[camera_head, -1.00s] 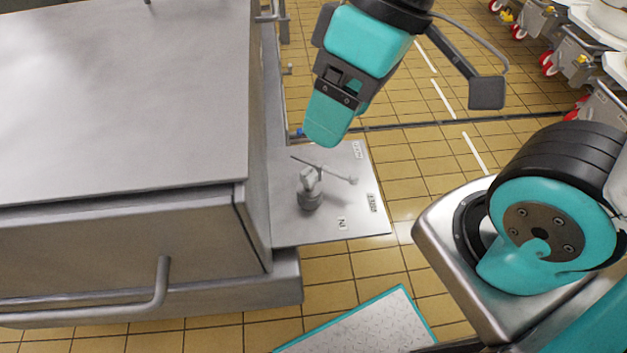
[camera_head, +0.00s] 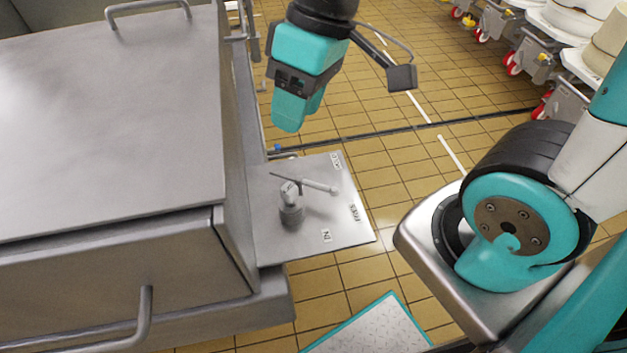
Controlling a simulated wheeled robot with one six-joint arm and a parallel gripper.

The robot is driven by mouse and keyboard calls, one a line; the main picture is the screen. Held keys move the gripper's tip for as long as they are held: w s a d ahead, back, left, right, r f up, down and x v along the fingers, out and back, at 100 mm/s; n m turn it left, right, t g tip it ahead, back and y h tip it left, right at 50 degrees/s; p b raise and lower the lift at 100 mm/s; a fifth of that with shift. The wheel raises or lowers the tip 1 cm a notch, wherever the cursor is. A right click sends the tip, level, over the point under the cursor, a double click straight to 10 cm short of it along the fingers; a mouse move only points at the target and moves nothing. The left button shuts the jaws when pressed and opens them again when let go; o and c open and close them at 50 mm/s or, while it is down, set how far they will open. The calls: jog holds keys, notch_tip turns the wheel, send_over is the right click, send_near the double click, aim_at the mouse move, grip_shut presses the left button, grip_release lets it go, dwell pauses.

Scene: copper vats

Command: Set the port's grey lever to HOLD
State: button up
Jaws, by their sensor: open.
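The grey lever (camera_head: 315,184) is a thin bar on a short round post (camera_head: 291,212), which stands on a flat metal plate (camera_head: 285,249) beside the big steel housing. Its knobbed end points right, between the far label (camera_head: 335,160) and the right-hand label (camera_head: 355,212). A third label (camera_head: 326,235) sits nearer, at the plate's front. The lettering is too small to read surely. My gripper (camera_head: 301,113) is open and empty, with its teal fingers pointing down. It shows above and beyond the lever in the picture, apart from it.
The large steel housing (camera_head: 110,120) fills the left, with a bar handle (camera_head: 146,315) on its front and another (camera_head: 148,8) on top. Tiled floor lies open right of the plate. Wheeled carts (camera_head: 520,50) stand at the far right. A teal-edged tread plate (camera_head: 370,330) lies in front.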

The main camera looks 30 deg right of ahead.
jog(key=w+d+f+h, duration=0.1)
jog(key=w+d+f, duration=0.6)
jog(key=w+f, duration=0.4)
jog(key=g+b, duration=0.1)
send_near(320, 185)
jog(key=shift+h, duration=0.4)
jog(key=f, duration=0.3)
jog(key=a+f, duration=0.1)
jog(key=f, duration=0.1)
jog(key=a+f, duration=0.1)
jog(key=f, duration=0.2)
jog(key=shift+s+f, duration=0.35)
jog(key=shift+c, duration=0.3)
grip_shut()
